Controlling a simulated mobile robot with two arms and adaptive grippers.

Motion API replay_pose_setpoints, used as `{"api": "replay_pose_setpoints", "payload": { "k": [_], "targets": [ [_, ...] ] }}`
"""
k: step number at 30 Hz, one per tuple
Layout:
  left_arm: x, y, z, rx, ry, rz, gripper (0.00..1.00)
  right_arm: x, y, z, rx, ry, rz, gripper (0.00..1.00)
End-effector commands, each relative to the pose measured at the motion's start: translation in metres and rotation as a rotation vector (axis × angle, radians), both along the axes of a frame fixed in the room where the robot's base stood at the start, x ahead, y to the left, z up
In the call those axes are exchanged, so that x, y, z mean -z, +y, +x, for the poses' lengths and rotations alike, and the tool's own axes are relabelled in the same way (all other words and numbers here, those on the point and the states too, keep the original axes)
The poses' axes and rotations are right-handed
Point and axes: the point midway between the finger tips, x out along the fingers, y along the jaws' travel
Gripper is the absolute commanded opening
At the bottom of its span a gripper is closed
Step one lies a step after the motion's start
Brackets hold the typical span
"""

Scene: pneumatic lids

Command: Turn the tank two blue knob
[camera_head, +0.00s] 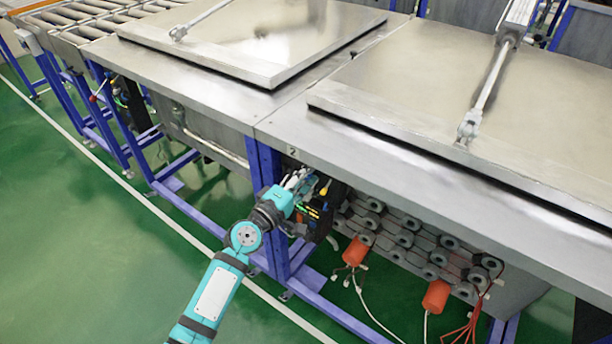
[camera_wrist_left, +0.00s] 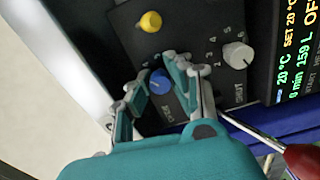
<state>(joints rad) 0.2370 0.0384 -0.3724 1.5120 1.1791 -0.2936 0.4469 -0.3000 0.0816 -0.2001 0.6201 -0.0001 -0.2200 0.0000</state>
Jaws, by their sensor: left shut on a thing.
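The blue knob (camera_wrist_left: 159,81) sits on a dark control panel (camera_wrist_left: 190,22) in the left wrist view. My left gripper (camera_wrist_left: 152,84) has its two fingers on either side of the blue knob, shut on it. In the head view my left gripper (camera_head: 300,182) reaches the control box below the tank edge marked 2, and the blue knob there is hidden or too small to tell. My right gripper is in neither view.
A yellow knob (camera_wrist_left: 151,21) and a white numbered dial (camera_wrist_left: 238,55) are close to the fingers. A lit display (camera_wrist_left: 296,70) is at the right, with a red-handled lever (camera_wrist_left: 300,158) below it. Tank lids (camera_head: 470,90) lie above. Orange plugs (camera_head: 355,250) hang at the right.

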Motion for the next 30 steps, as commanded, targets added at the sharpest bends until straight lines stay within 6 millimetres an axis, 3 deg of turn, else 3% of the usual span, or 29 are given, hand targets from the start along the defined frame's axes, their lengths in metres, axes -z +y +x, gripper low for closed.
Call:
{"api": "replay_pose_setpoints", "payload": {
  "k": [5,6,12,23,30],
  "targets": [
    [0.002,0.001,0.000,0.000,0.003,0.003,0.00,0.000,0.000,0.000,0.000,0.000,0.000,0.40],
    [0.002,0.001,0.000,0.000,0.003,0.003,0.20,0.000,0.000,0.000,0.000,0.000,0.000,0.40],
    [0.001,0.000,0.000,0.000,0.001,0.003,0.43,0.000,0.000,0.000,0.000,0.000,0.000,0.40],
    [0.001,0.005,-0.007,0.000,-0.001,0.003,0.43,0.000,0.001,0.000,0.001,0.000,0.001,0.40],
    [0.002,0.032,-0.044,0.000,0.002,0.006,0.43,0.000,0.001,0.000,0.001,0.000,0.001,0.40]
  ]
}}
